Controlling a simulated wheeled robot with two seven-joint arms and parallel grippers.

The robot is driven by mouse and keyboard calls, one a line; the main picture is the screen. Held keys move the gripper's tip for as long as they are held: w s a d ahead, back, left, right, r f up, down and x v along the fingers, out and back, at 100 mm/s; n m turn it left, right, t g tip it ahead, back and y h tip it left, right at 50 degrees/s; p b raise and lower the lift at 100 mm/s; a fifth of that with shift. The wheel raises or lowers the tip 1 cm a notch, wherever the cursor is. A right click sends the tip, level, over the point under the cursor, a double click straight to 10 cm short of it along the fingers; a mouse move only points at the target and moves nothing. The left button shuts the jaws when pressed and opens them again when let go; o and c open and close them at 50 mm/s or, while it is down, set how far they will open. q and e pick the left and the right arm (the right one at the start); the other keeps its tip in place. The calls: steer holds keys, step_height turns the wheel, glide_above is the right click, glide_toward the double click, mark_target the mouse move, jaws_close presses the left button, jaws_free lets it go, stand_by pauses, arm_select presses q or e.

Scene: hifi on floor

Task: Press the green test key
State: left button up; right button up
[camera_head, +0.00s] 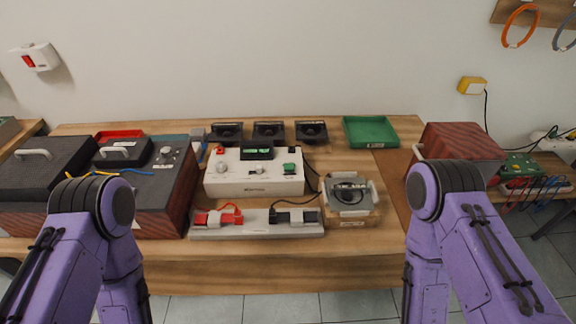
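A white test unit (253,184) sits near the middle of the wooden bench. A green key (290,168) is on the right of its top face. A dark display with green digits (257,149) stands at its back edge, too small to read. A white knob (221,167) is on the left, with a small red part behind it. Both my purple arms show at the lower left and lower right, apart from the unit. Their visible links bend down out of the picture, and neither gripper can be seen.
In front of the unit lies a pale strip (257,231) with red and black clamps. A grey device in a cardboard tray (350,203) stands to its right, several black speakers (270,132) and a green tray (370,131) behind. Dark cases (150,190) crowd the left.

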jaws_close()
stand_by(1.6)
